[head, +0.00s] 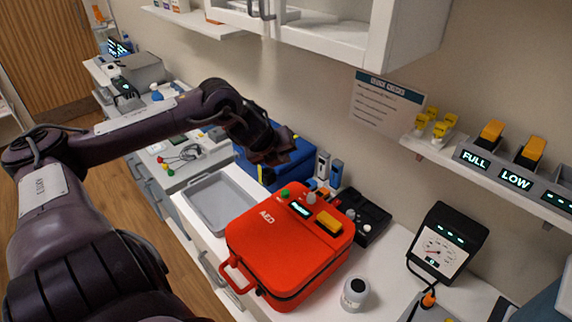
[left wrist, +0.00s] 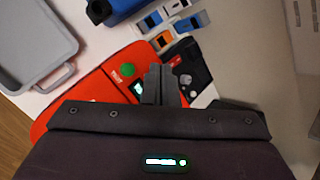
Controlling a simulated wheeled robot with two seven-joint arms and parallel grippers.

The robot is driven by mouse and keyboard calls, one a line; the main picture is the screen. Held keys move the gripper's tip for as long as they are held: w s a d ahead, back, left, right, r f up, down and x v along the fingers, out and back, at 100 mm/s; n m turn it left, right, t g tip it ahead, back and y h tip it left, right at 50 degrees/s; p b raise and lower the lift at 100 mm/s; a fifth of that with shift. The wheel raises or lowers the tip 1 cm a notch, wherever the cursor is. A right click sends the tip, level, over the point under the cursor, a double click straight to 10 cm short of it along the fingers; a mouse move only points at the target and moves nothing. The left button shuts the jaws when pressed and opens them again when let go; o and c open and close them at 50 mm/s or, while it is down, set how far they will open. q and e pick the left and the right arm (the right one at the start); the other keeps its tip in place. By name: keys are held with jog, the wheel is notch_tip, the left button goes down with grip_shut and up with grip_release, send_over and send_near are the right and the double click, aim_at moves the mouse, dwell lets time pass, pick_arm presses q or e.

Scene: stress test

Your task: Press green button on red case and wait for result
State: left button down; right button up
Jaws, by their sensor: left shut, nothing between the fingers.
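The red case (head: 285,246), marked AED, lies flat on the white counter, with a carry handle at its front left. Its green button (head: 285,193) is at the back left of its top, beside a small lit display (head: 300,209) and a yellow block (head: 328,222). My left gripper (head: 287,150) is shut and empty, in the air above and behind the case. In the left wrist view, the shut fingers (left wrist: 160,86) show over the case, just right of the green button (left wrist: 126,70), apart from it. They partly hide the display. My right gripper is not in view.
A grey tray (head: 222,206) is left of the case, with a blue box (head: 298,157) behind. A black tray (head: 373,216), a white jar (head: 355,292) and a black gauge (head: 446,242) stand to the right. A shelf and cabinet hang above.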

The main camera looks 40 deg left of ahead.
pick_arm(q)
jog(key=b, duration=0.7)
send_over(284, 193)
notch_tip(284, 193, down, 8)
jog(key=shift+f, duration=0.5)
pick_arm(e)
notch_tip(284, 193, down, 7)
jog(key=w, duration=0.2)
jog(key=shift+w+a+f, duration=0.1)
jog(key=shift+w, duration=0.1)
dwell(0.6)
pick_arm(q)
jog(key=shift+f+b, duration=0.3)
jog(key=shift+f, duration=0.1)
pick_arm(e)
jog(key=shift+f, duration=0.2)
